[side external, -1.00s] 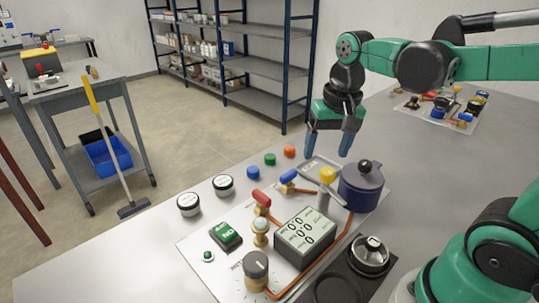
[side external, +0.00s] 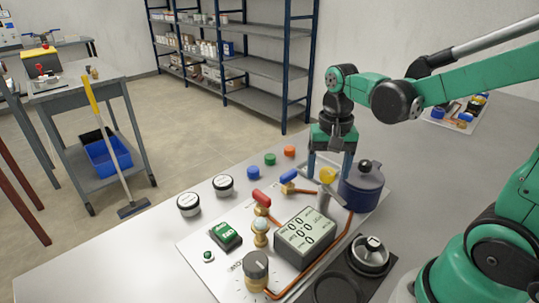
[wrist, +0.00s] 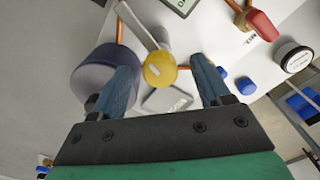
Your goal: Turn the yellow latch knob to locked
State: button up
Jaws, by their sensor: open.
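The yellow latch knob (side external: 327,175) sits on top of a grey post on the white panel (side external: 196,249). In the wrist view the yellow knob (wrist: 159,70) lies between my two blue fingers, a little beyond their tips, with a grey bar running up and left from it. My gripper (side external: 328,174) points down, open, with one finger on each side of the knob in the picture. Whether a finger touches the knob cannot be told. A dark blue pot (side external: 361,187) stands right beside the knob, close to my right finger in the side view.
A blue-handled valve (side external: 288,176) and a red-handled valve (side external: 261,198) stand left of the knob. A grey display box (side external: 304,238) is in front. Copper pipes run between them. Loose coloured caps (side external: 270,159) lie at the panel's back edge.

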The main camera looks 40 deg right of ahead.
jog(key=shift+c, duration=0.2)
grip_shut()
jog(key=n, duration=0.4)
jog(key=shift+n, duration=0.3)
jog(key=n, duration=0.4)
jog(key=shift+n, duration=0.3)
jog(key=n, duration=0.4)
jog(key=shift+n, duration=2.4)
